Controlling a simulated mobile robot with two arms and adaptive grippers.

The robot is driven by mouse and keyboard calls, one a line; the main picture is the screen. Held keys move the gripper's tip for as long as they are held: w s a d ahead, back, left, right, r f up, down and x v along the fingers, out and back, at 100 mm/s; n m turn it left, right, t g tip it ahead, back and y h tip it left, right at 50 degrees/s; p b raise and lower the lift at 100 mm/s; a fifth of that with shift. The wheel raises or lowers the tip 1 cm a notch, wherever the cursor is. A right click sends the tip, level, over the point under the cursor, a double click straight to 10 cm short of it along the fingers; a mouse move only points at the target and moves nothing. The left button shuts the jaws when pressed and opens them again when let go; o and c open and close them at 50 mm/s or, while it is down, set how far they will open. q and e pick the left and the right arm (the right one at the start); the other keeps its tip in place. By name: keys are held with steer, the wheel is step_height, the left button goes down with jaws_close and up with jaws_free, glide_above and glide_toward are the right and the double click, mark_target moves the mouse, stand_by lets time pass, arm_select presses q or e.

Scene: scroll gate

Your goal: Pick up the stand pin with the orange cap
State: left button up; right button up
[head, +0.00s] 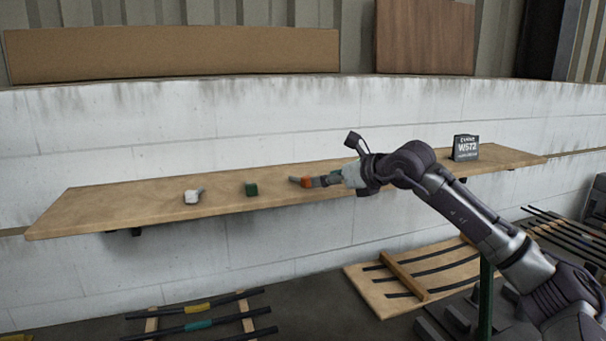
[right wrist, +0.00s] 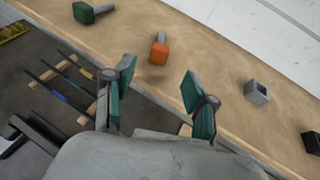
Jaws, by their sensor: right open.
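The stand pin with the orange cap (head: 306,182) lies on its side on the wooden shelf, its short grey shaft pointing left in the head view. In the right wrist view its orange cap (right wrist: 159,53) faces my gripper and the shaft points away. My right gripper (head: 327,181) is just right of the cap in the head view. In the right wrist view the open fingers (right wrist: 160,86) have empty space between them, and the pin shows beyond the fingertips, nearer the left finger. My left gripper is not in view.
A green-capped pin (head: 251,188) and a white-grey one (head: 192,197) lie left on the shelf (head: 110,205). A grey hollow block (right wrist: 257,93) sits to the right in the wrist view. A dark W573 sign block (head: 465,148) stands at the shelf's right. A wall rises behind.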

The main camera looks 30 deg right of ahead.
mark_target(309, 177)
steer(key=p+x, duration=0.1)
steer(key=x, duration=0.1)
steer(key=p+x, duration=0.1)
steer(key=x, duration=0.1)
steer(key=r+p+x, duration=0.1)
steer(key=p+x, duration=0.1)
steer(key=shift+w+a+f, duration=0.1)
steer(key=shift+w+a, duration=0.1)
steer(key=shift+w, duration=0.15)
steer(key=shift+w+f, duration=0.25)
steer(key=shift+w, duration=0.05)
steer(key=shift+s, duration=0.15)
steer(key=shift+c, duration=0.5)
steer(key=shift+r, duration=0.1)
jaws_close()
